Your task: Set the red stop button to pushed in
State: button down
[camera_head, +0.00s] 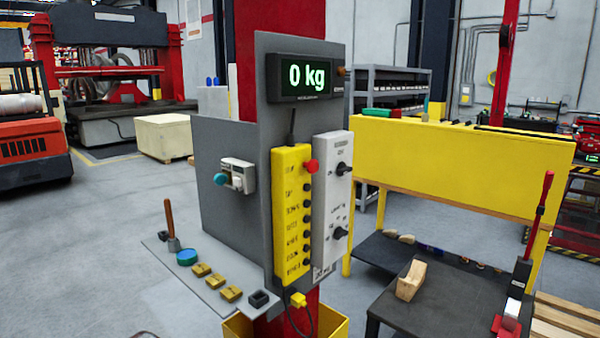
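The red stop button (312,166) is a round mushroom head near the top of the yellow button box (291,220), at its right edge. It stands out from the face of the box; how far in it is pressed cannot be told. A column of small black buttons (306,219) runs below it. The box is mounted upright on a grey panel (262,130). My gripper is not in view, and nothing covers the red button.
A white box with black knobs (340,173) adjoins on the right. A display reading "0 kg" (305,78) is above. A small white box with a teal knob (236,175) is left. A shelf (190,300) with small items projects below left. Open floor (110,220) lies left.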

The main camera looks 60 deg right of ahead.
aim_at(312, 166)
jog(key=u, duration=0.5)
jog(key=k, duration=1.3)
jog(key=z, duration=1)
jog(key=i, duration=1)
jog(key=z, duration=0.05)
